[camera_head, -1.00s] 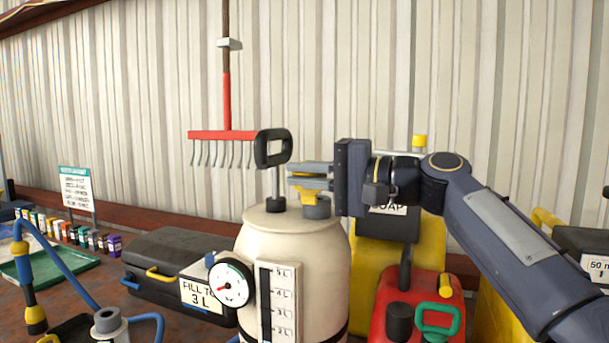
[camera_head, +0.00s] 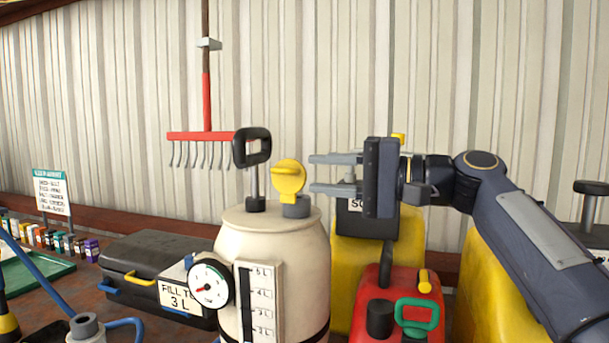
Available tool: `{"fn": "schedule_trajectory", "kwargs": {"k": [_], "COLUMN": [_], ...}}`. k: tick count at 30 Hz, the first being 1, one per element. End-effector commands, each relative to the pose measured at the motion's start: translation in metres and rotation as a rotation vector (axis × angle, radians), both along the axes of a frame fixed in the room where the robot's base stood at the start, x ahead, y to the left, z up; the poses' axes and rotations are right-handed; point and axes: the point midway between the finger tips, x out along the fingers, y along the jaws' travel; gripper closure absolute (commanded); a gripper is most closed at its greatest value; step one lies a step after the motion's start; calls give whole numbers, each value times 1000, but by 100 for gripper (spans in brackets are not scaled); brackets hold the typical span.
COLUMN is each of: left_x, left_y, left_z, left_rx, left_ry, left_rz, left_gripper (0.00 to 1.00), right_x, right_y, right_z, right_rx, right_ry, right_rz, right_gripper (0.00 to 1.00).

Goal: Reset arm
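My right gripper (camera_head: 335,173) comes in from the right. Its two grey fingers point left, parallel and spread apart, with nothing between them. The fingertips are a short way right of the yellow knob (camera_head: 288,178), apart from it. The knob sits on a grey collar on top of the cream sprayer tank (camera_head: 272,245), beside the black pump handle (camera_head: 252,148). The tank has a round gauge (camera_head: 211,284) and a level scale (camera_head: 258,300) on its front. My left gripper is not in view.
A red can (camera_head: 400,300) with a green handle and yellow containers (camera_head: 505,285) stand below my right arm. A black case (camera_head: 160,268), a green tray (camera_head: 35,272) and several small boxes are at left. A red rake (camera_head: 207,136) hangs on the wall.

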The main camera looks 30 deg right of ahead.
Motion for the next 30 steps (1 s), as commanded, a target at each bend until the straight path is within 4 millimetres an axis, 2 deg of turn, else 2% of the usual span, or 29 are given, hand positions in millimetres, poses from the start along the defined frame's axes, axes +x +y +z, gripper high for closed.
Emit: {"fn": "schedule_trajectory", "kwargs": {"k": [20,23,25,26,30], "left_x": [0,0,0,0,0], "left_y": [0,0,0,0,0], "left_z": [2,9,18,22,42], "left_rx": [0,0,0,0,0], "left_ry": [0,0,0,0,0], "left_rz": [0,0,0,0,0], "left_gripper": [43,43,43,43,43], "right_x": [-5,-9,-15,-20,-53], "right_y": [-2,4,13,19,51], "right_z": [-3,-23,-50,-65,-149], "right_rx": [-7,-51,-114,-152,-385], "right_ry": [8,49,101,124,233], "right_rz": [-1,-8,-11,-11,16], "right_gripper": [69,69,69,69,69]}}
